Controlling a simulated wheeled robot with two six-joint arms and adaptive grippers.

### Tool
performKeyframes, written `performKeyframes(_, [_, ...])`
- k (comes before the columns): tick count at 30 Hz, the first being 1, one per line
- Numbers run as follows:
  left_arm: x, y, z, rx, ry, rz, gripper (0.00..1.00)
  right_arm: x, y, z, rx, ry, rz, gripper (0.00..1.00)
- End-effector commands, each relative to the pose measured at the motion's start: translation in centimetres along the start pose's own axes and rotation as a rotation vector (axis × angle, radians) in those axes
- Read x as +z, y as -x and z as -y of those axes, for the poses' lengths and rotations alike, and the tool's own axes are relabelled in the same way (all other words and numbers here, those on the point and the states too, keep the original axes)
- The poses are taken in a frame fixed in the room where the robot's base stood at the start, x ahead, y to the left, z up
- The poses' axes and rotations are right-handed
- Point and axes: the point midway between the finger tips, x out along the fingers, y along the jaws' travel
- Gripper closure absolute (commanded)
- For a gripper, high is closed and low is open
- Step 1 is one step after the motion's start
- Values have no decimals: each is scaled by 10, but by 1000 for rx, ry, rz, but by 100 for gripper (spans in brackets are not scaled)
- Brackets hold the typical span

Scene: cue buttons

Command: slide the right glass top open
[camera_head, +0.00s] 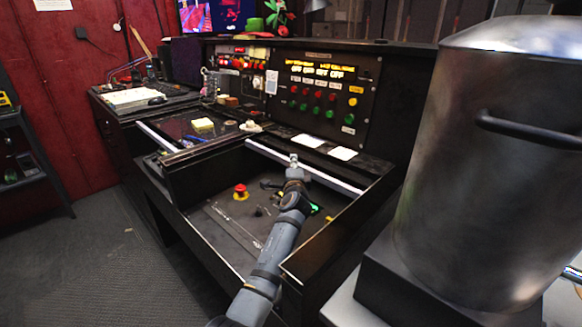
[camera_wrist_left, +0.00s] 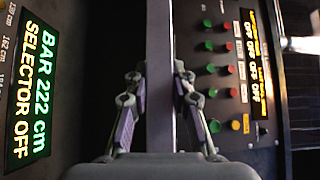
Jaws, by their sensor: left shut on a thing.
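The right glass top's pale metal edge bar (camera_head: 335,182) runs across the back part of the right desk bay, near the button panel. Its glass cannot be made out. My left gripper (camera_head: 293,163) reaches over the bay from the front and is shut on this bar. In the left wrist view the bar (camera_wrist_left: 160,50) stands upright in the picture between the two fingers of the gripper (camera_wrist_left: 160,80). The bay floor (camera_head: 215,222) in front of the bar shows clearly, with a red button (camera_head: 240,190) and a green-lit part (camera_head: 315,208). My right gripper is not in view.
The upright panel (camera_head: 320,95) with coloured buttons stands behind the bar. White pads (camera_head: 342,153) lie between them. The left bay has its own pale bar (camera_head: 155,137). A large metal canister (camera_head: 480,190) stands close on the right. A wrist-view display (camera_wrist_left: 30,85) reads "BAR 222 cm, SELECTOR OFF".

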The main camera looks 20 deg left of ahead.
Motion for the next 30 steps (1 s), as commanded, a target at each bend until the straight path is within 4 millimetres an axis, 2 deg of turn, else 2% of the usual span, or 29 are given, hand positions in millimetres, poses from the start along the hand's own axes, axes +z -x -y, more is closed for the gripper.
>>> performKeyframes(7, [0,0,0,0,1,1,100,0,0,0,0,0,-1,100])
performKeyframes(8, [0,0,0,0,1,1,75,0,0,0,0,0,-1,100])
performKeyframes(13, [0,0,0,0,1,1,53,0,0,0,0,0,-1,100])
performKeyframes(23, [1,0,4,-1,1,2,53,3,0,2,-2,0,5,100])
performKeyframes(26, [1,0,18,-3,2,3,53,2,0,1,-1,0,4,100])
performKeyframes(30, [0,0,53,-9,5,1,53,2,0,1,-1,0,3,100])
